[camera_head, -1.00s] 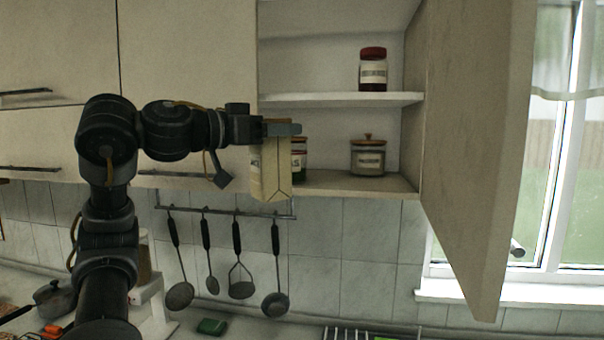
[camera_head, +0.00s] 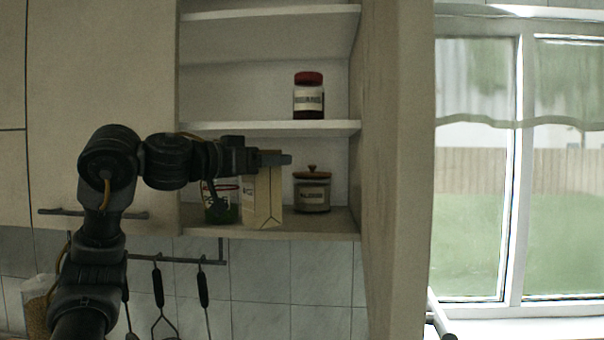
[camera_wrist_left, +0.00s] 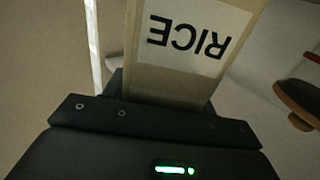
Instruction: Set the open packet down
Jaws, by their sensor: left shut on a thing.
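The packet (camera_head: 264,200) is a pale cardboard pack, held upright at the front of the cabinet's lower shelf. In the left wrist view the packet (camera_wrist_left: 215,75) shows a white label reading RICE, upside down. My left gripper (camera_head: 275,159) is shut on the packet's top. The packet's base is close to the lower shelf (camera_head: 325,222); I cannot tell whether it touches. The packet's top is hidden by the gripper. My right gripper is not in view.
A jar with green contents (camera_head: 222,212) stands just left of the packet. A wooden-lidded jar (camera_head: 312,190) stands to its right. A red-lidded jar (camera_head: 309,97) is on the upper shelf (camera_head: 230,129).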

